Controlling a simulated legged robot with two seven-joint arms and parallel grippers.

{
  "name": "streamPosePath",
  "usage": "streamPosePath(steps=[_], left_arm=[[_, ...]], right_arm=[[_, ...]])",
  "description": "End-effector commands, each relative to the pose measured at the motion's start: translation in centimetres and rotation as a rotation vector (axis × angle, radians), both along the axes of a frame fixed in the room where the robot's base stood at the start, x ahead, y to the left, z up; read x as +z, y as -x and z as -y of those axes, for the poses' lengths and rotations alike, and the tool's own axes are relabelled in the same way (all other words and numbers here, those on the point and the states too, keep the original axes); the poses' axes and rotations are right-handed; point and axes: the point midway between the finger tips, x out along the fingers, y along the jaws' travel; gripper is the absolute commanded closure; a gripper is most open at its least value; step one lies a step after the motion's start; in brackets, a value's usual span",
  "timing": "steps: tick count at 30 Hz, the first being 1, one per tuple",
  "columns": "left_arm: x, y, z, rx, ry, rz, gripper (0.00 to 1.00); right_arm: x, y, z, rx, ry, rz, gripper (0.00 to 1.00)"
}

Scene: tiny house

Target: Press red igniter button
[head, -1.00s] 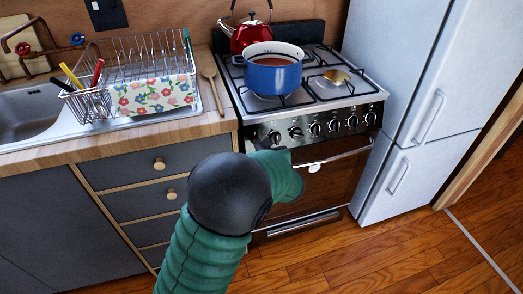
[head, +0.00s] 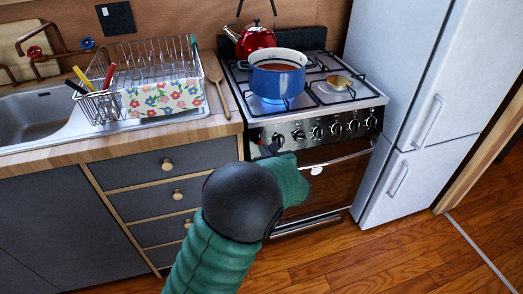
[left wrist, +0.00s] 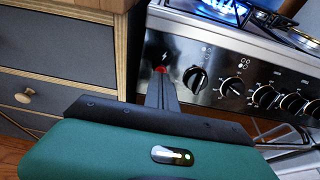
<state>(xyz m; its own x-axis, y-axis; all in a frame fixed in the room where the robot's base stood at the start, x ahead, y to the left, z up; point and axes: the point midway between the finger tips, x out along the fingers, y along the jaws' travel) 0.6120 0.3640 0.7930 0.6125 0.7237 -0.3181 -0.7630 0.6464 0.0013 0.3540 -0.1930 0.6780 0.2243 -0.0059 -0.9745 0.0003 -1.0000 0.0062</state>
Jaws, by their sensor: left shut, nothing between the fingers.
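The red igniter button (left wrist: 161,69) shows in the left wrist view at the left end of the stove's steel control panel (left wrist: 205,88), below a spark mark. My left gripper (left wrist: 162,82) is shut, with its narrow dark fingertips right at the button and partly covering it. They appear to touch it. In the head view my left gripper (head: 264,151) reaches the left end of the panel, and the button is too small to make out there. Blue flame (left wrist: 226,9) burns at the front left burner; it also shows in the head view (head: 273,100). My right gripper is not in view.
A blue pot (head: 278,80) with red contents stands over the lit burner. A red kettle (head: 256,40) is behind it. Several black knobs (left wrist: 232,87) line the panel right of the button. Drawers (head: 165,164) are left, a fridge (head: 410,110) right.

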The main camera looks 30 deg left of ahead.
Motion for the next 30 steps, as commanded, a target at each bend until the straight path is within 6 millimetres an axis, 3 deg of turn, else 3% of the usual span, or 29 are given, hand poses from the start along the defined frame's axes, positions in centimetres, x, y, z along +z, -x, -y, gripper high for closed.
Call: streamPosePath(steps=[1, 15, 30], left_arm=[[0.8, -0.1, 0.5, -0.003, -0.001, 0.001, 1.0], [3.3, 5.5, 7.1, -0.005, 0.003, 0.0, 1.0], [3.4, 6.0, 7.7, -0.003, 0.002, -0.001, 1.0]], right_arm=[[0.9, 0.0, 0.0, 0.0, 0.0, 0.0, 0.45], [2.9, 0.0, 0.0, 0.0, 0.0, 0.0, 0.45], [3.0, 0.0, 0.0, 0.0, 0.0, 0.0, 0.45]])
